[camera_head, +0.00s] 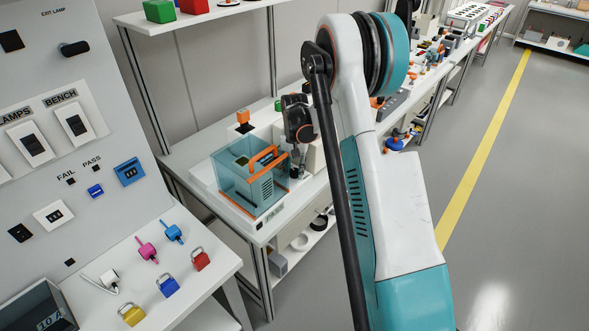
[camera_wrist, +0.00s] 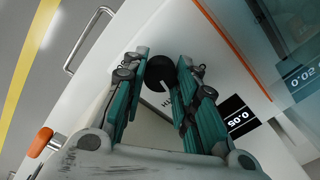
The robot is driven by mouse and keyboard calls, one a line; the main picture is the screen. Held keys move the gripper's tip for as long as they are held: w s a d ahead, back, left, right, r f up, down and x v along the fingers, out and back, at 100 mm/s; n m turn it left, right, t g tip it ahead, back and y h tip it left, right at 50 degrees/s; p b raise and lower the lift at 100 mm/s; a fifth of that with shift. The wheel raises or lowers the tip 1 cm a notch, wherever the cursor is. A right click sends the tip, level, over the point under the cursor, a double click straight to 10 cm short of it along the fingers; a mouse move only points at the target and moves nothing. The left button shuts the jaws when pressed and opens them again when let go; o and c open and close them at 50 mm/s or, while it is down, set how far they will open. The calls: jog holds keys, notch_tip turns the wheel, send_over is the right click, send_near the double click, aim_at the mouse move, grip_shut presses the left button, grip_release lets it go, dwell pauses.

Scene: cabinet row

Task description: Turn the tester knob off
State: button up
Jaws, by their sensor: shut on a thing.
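The tester knob (camera_wrist: 160,73) is black and round, with a pale pointer line, and sits on a white panel in the wrist view. My gripper (camera_wrist: 163,66) has its two teal fingers on either side of the knob, shut on it. Lettering beside the knob is partly hidden by the fingers. In the head view the tester shows as a clear teal box (camera_head: 233,184) with an orange handle on a bench. My gripper (camera_head: 298,165) is at its right side there, and the knob is hidden.
An orange-tipped part (camera_wrist: 40,142) and a metal handle (camera_wrist: 88,40) show near the fingers. At left, a control panel (camera_head: 110,115) stands above a shelf with coloured padlocks (camera_head: 168,285). Other benches run behind my arm. The grey floor (camera_head: 505,210) at right is clear.

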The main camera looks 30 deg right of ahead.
aim_at(294, 171)
jog(key=shift+n, duration=0.4)
jog(key=n, duration=1.1)
dwell(0.5)
jog(key=o, duration=1)
jog(key=shift+o, duration=0.2)
notch_tip(294, 171, up, 12)
